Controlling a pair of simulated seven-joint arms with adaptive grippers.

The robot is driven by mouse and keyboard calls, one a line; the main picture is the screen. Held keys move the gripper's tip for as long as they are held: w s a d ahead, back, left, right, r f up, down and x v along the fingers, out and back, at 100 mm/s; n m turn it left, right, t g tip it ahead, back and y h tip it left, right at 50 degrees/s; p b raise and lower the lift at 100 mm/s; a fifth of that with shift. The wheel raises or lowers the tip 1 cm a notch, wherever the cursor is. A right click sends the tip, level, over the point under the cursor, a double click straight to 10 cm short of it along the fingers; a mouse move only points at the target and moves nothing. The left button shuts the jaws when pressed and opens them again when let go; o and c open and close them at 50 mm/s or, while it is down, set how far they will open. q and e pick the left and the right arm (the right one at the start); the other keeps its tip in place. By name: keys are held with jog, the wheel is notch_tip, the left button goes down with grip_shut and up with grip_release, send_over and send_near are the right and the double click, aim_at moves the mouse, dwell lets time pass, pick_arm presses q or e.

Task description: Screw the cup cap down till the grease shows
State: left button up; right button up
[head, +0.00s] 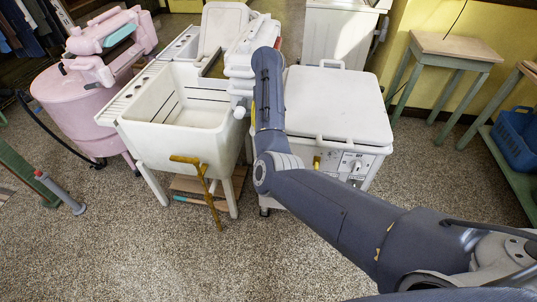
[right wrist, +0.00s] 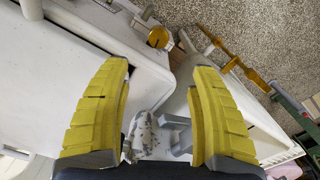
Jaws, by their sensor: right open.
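A small round brass-coloured cup (right wrist: 158,38), which looks like the grease cup with its cap, shows in the right wrist view by the gap between the white washer (right wrist: 60,75) and the pale tub (right wrist: 240,125). No grease can be made out on it. My right gripper (right wrist: 158,70) is open, its yellow fingers apart with nothing gripped. The cup lies beyond the fingertips, about midway between them in the picture. In the head view my right arm reaches over the gap beside the washer (head: 340,105) and hides the cup. My left gripper is not in view.
The pale tub (head: 150,125) stands left of the washer, with a brown-yellow tap (head: 190,161) hanging off its front. A pink washer (head: 80,110) stands farther left. A green-legged stool (head: 455,45) and a blue basket (head: 517,135) are at right. The front floor is mostly clear.

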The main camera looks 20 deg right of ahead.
jog(key=shift+m, duration=0.4)
notch_tip(320, 180, down, 17)
jog(key=shift+f, duration=0.2)
dwell(0.5)
jog(key=c, duration=1.2)
